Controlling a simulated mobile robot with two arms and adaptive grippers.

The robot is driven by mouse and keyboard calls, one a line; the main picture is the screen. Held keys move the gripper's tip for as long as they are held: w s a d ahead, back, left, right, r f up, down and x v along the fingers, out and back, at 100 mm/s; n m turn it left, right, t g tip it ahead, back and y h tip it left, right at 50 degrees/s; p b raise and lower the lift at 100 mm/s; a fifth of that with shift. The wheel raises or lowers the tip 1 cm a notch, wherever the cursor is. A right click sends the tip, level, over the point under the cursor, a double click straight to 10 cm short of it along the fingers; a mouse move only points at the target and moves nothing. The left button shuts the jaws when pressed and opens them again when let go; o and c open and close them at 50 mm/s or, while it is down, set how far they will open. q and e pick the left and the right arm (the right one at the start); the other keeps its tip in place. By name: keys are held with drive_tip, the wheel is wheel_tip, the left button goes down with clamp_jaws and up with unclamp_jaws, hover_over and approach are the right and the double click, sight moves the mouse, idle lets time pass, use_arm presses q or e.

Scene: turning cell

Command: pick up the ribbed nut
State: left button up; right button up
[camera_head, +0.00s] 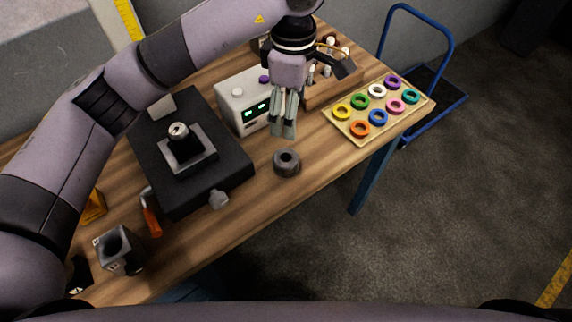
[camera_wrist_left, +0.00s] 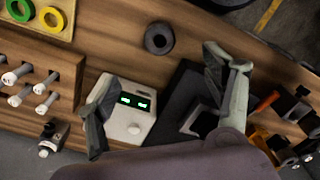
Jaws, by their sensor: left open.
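The ribbed nut (camera_head: 287,170) is a dark grey ring with a round hole. It lies flat on the wooden table (camera_head: 262,200) near the front edge. In the left wrist view the nut (camera_wrist_left: 170,37) is at the top centre, beyond the fingertips and between their lines. My left gripper (camera_head: 283,132) hangs with its fingers pointing down, just above the nut in the head picture, apart from it and empty. In the left wrist view the fingers of the left gripper (camera_wrist_left: 160,68) are spread wide. My right gripper is not in view.
A white box with green displays (camera_head: 243,101) stands behind the nut. A black fixture (camera_head: 222,172) is at left. A tray of coloured rings (camera_head: 345,125) and a wooden rack (camera_head: 335,90) are at right. An orange-handled tool (camera_head: 152,222) lies front left. Bare table surrounds the nut.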

use_arm(q)
drive_tip(key=f, duration=0.1)
drive_tip(key=p, duration=0.4)
hover_over(290, 151)
drive_tip(key=s, duration=0.3)
drive_tip(key=f, duration=1.1)
drive_tip(key=shift+w+f, duration=0.15)
drive_tip(key=shift+w, duration=0.1)
drive_tip(key=shift+f, duration=0.45)
drive_tip(key=shift+f+p, duration=0.3)
drive_tip(key=shift+p, duration=0.35)
drive_tip(key=f+p, duration=0.2)
drive_tip(key=f, duration=0.1)
drive_tip(key=shift+w+a+f, duration=0.1)
drive_tip(key=shift+w+f, duration=0.1)
drive_tip(key=shift+f, duration=0.55)
drive_tip(key=c, duration=1.3)
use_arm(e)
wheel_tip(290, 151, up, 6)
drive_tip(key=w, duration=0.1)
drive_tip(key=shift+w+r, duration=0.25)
